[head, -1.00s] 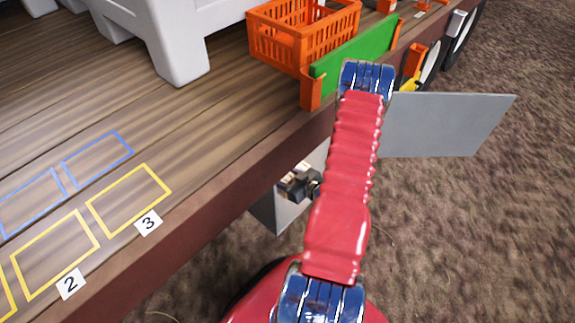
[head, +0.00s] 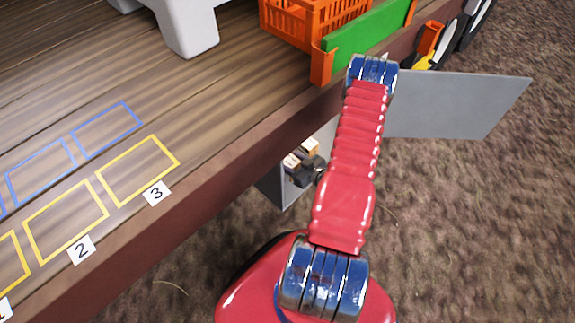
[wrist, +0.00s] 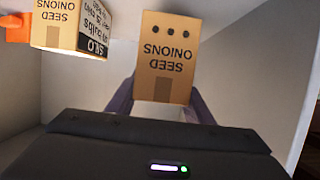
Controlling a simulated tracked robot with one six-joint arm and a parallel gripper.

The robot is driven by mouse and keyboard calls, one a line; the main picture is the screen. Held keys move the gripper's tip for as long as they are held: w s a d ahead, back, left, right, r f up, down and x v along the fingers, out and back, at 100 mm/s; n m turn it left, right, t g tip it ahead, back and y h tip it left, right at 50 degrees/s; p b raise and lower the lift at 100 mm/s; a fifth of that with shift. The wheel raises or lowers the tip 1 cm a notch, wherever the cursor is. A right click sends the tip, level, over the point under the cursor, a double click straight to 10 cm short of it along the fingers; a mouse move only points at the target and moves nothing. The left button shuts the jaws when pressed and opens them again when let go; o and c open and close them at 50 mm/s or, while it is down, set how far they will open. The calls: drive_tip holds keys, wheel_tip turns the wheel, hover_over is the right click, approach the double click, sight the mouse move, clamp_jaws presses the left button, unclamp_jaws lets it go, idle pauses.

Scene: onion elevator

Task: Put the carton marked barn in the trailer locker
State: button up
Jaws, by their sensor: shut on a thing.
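In the wrist view a brown carton (wrist: 168,88) with "SEED ONIONS" upside down and three dark dots stands between the fingers of my gripper (wrist: 155,108), which is shut on it. Its other faces are hidden, so I cannot read a barn mark. A second carton (wrist: 58,22) at upper left carries a "SILO" label. Pale grey locker walls (wrist: 75,85) surround them. In the head view my dark gripper (head: 308,172) is at the grey locker (head: 272,190) under the trailer deck, partly hidden by my arm. The locker's grey door (head: 455,105) stands open.
The trailer's wooden deck (head: 230,90) overhangs the locker. An orange crate (head: 290,20) stands on it behind a green board (head: 370,40). Blue and yellow outlines with number cards mark the deck at left. Bare brown ground (head: 470,220) lies open at right.

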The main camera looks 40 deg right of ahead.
drive_tip(key=shift+f, duration=0.1)
drive_tip(key=shift+f, duration=1.95)
drive_tip(key=shift+f, duration=0.1)
drive_tip(key=o, duration=1.6)
drive_tip(key=shift+c, duration=0.2)
drive_tip(key=v, duration=1.2)
